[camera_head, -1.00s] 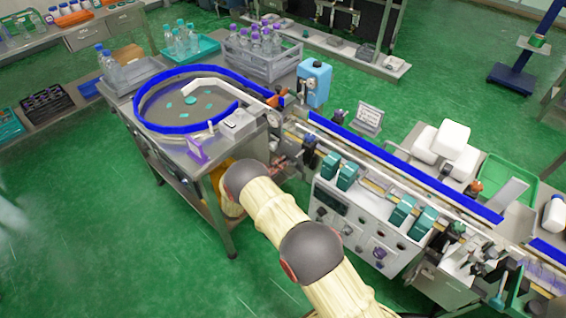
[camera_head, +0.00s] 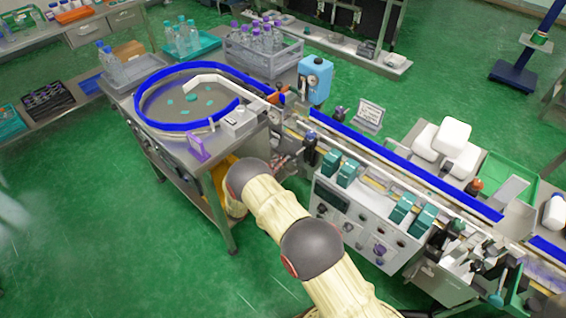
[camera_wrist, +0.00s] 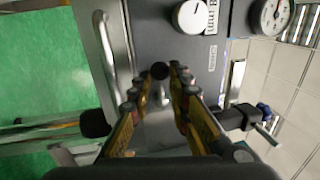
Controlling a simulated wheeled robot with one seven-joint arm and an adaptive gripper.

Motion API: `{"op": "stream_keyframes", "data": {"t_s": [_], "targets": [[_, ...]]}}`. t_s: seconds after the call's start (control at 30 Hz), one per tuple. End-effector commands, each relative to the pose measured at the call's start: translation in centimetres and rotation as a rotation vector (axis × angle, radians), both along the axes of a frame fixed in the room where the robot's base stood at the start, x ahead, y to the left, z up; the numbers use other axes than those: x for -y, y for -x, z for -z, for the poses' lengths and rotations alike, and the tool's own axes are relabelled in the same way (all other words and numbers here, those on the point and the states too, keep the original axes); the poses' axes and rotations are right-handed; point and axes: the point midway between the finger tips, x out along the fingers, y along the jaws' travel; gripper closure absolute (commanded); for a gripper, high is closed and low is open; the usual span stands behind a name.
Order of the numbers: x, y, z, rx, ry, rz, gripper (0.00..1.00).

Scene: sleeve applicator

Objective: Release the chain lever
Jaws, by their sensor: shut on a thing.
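In the wrist view, my gripper (camera_wrist: 158,82) has its two yellow-and-black fingers close around a short lever with a dark round knob (camera_wrist: 160,70). I take this as the chain lever. It stands out in front of a grey machine panel (camera_wrist: 145,35), and the fingers hide part of its stem. In the head view, my arm reaches down beside the round blue-rimmed feeding table (camera_head: 190,126). My gripper and the lever are hidden there behind my arm and the machine.
In the wrist view, a white dial (camera_wrist: 190,16) and a gauge (camera_wrist: 270,15) sit above the fingers, and a curved metal handle (camera_wrist: 104,50) is to the left. In the head view, a conveyor with blue rails (camera_head: 405,166) runs right. Green floor is clear at left.

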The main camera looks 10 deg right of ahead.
Motion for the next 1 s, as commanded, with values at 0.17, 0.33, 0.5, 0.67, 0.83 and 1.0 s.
{"op": "stream_keyframes", "data": {"t_s": [0.17,0.33,0.5,0.67,0.83,1.0], "targets": [[-0.1,0.0,0.1,-0.002,-0.001,-0.004,0.77],[-0.1,0.0,0.1,-0.001,-0.001,-0.002,0.70],[0.0,0.0,0.1,-0.001,-0.001,-0.001,0.70],[-0.4,0.2,0.2,-0.001,0.000,-0.003,0.70],[-2.4,1.6,0.6,-0.001,0.000,-0.005,0.70],[-5.2,3.6,1.4,-0.003,0.000,-0.006,0.70]]}}
